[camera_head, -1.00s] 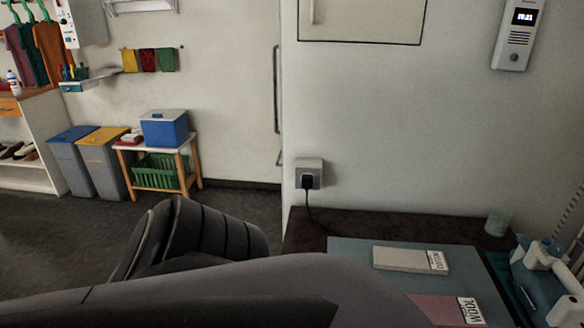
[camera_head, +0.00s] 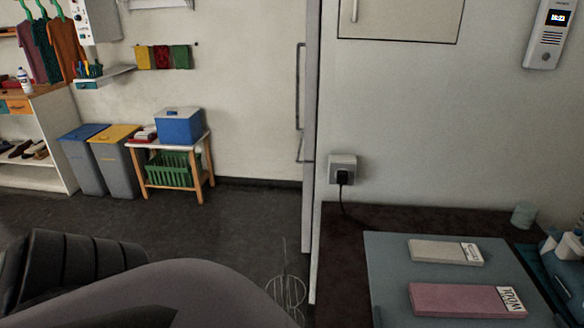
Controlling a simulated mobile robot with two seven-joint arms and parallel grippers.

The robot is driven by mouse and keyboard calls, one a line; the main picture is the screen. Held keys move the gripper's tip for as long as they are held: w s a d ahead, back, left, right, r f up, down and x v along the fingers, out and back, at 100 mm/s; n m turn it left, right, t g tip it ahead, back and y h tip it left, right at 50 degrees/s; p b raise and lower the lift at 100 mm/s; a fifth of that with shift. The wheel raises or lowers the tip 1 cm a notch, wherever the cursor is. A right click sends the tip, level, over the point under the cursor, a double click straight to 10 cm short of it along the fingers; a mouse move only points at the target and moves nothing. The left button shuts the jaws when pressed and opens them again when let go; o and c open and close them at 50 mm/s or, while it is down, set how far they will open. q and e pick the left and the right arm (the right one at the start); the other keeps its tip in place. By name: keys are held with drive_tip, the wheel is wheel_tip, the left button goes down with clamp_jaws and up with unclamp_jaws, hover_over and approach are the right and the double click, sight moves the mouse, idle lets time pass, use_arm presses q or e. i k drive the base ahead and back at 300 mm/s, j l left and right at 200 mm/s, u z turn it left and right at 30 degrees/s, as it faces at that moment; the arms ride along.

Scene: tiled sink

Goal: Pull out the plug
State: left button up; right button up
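A black plug (camera_head: 343,177) sits in a pale square wall socket (camera_head: 342,165) just above the back left of the dark counter. Its black cord (camera_head: 344,207) hangs down from it to the counter. My own dark arm links fill the lower left of the head view. Neither gripper shows in this frame, and nothing of mine touches the plug.
A grey-blue mat (camera_head: 392,262) on the dark counter (camera_head: 342,262) holds a beige block (camera_head: 434,251) and a pink block (camera_head: 450,299). A small cup (camera_head: 523,215) stands at the back right. A wall edge (camera_head: 312,150) lies left of the socket. Floor is open at left.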

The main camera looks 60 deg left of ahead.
sight(342, 175)
drive_tip(key=u, duration=1.3)
drive_tip(key=l+u, duration=0.25)
drive_tip(key=k+l+u, duration=0.25)
drive_tip(key=i+l, duration=0.5)
drive_tip(key=k, duration=0.55)
drive_tip(key=i+j, duration=0.1)
drive_tip(key=j, duration=1)
drive_tip(key=i+j, duration=0.2)
drive_tip(key=j, duration=0.2)
drive_tip(key=i+j, duration=0.15)
drive_tip(key=j, duration=0.2)
